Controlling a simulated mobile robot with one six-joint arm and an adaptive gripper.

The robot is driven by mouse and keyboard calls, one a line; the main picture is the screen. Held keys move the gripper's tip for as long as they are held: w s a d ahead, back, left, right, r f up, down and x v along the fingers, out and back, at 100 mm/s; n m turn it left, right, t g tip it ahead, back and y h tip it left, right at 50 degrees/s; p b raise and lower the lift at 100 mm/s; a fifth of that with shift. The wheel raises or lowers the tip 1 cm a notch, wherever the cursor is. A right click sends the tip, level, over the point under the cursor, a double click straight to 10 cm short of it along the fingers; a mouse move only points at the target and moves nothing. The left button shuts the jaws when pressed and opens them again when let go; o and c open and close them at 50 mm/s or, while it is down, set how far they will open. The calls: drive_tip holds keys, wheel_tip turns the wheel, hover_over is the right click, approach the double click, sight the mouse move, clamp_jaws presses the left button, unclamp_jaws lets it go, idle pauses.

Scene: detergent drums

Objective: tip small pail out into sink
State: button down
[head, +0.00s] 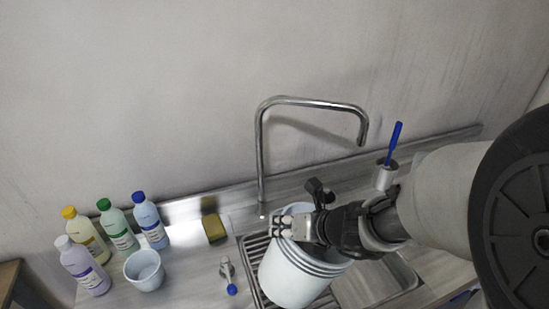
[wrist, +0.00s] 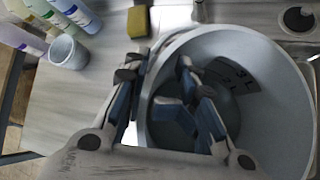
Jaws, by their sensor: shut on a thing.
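The small pail (head: 290,278) is a pale blue-white bucket with ridged bands under its rim. My gripper (head: 284,226) is shut on its rim, and the wrist view shows one finger outside the wall and one inside. The pail (wrist: 285,115) stands roughly upright in front of the ridged drainboard, hiding part of it and the sink's left side. A dark label or marking shows on its inner wall. I cannot tell what lies at its bottom. The steel sink (head: 378,287) has its basin to the right of the pail, partly under my arm.
A curved steel tap (head: 262,150) rises behind the pail. Several bottles (head: 120,235), a small pale cup (head: 145,270) and a yellow-green sponge (head: 214,228) stand on the left. A blue-handled brush (head: 394,142) sits in a holder (head: 386,176) at back right. A blue-tipped tool (head: 228,275) lies near the drainboard.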

drive_tip(key=w+d+r+m+y+p, duration=0.1)
drive_tip(key=w+d+m+y+p, duration=0.1)
drive_tip(key=d, duration=0.7)
drive_tip(key=w+y+p, duration=0.1)
drive_tip(key=y+p, duration=0.1)
drive_tip(key=p, duration=0.1)
drive_tip(key=shift+w+d+r, duration=0.2)
drive_tip(key=shift+d+r, duration=0.1)
drive_tip(key=shift+d, duration=0.1)
idle(0.6)
drive_tip(key=shift+d+g, duration=0.1)
drive_tip(key=shift+g, duration=0.2)
drive_tip(key=shift+w+d+p, duration=0.1)
drive_tip(key=shift+d+p, duration=0.35)
drive_tip(key=shift+p, duration=0.1)
drive_tip(key=shift+d+f+y, duration=0.1)
drive_tip(key=shift+d+y, duration=0.1)
drive_tip(key=shift+y, duration=0.1)
drive_tip(key=shift+w+d+m+p, duration=0.2)
drive_tip(key=shift+d+m+p, duration=0.1)
drive_tip(key=shift+d+p, duration=0.15)
drive_tip(key=shift+w+d+f+m+y+p, duration=0.15)
drive_tip(key=shift+d+y, duration=0.15)
drive_tip(key=shift+d, duration=0.15)
drive_tip(key=shift+w+d+f+m+y+p, duration=0.15)
drive_tip(key=shift+d+y, duration=0.15)
drive_tip(key=shift+d, duration=0.15)
drive_tip(key=shift+d, duration=0.1)
